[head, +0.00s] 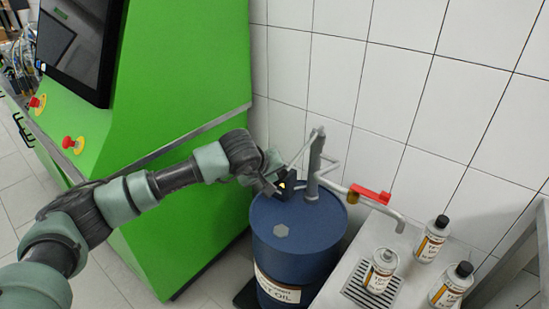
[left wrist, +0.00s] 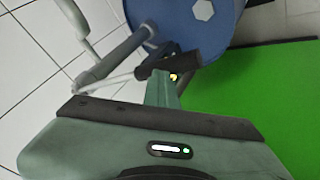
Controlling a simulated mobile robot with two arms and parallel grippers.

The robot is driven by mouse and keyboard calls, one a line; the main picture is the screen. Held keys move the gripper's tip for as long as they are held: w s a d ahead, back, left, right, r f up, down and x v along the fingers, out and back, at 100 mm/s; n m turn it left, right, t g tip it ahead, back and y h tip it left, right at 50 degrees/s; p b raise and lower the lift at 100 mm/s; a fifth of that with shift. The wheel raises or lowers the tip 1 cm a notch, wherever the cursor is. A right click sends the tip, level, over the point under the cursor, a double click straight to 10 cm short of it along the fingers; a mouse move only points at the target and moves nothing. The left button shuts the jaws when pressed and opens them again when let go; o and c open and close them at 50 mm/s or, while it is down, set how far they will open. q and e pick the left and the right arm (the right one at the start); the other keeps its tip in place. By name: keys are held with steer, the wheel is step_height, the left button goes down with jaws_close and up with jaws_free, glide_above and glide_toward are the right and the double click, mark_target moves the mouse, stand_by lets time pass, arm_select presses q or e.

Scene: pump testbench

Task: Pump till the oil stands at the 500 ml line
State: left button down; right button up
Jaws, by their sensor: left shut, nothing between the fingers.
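The blue oil drum (head: 290,255) stands by the wall; its top also shows in the left wrist view (left wrist: 180,15). A grey hand pump (head: 315,165) rises from its lid, with a thin rod slanting down from its top toward my gripper. Its spout (head: 385,209) runs right, with a red lever (head: 370,193) on it. An open-looking can (head: 381,268) stands on the grate near the spout end; its oil level is not visible. My left gripper (head: 284,186) is shut and empty beside the pump; its dark fingers show in the left wrist view (left wrist: 172,72). My right gripper is out of view.
Two black-capped cans (head: 431,240) (head: 452,286) stand on the bench (head: 335,287) at the right. A green machine (head: 190,110) with red buttons fills the left. The tiled wall (head: 400,80) is close behind the drum and pump.

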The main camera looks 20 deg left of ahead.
arm_select(q)
steer(key=shift+f, duration=0.15)
stand_by(0.5)
step_height(320, 180, up, 10)
steer(key=w+p, duration=0.1)
steer(key=p, duration=0.3)
steer(key=shift+d, duration=0.2)
stand_by(0.8)
stand_by(0.3)
steer(key=r+p, duration=0.1)
steer(key=r, duration=0.2)
steer(key=r+p, duration=0.1)
steer(key=r, duration=0.1)
steer(key=shift+w+d+r+p, duration=0.1)
steer(key=shift+w+p, duration=0.15)
steer(key=shift+p, duration=0.05)
stand_by(0.6)
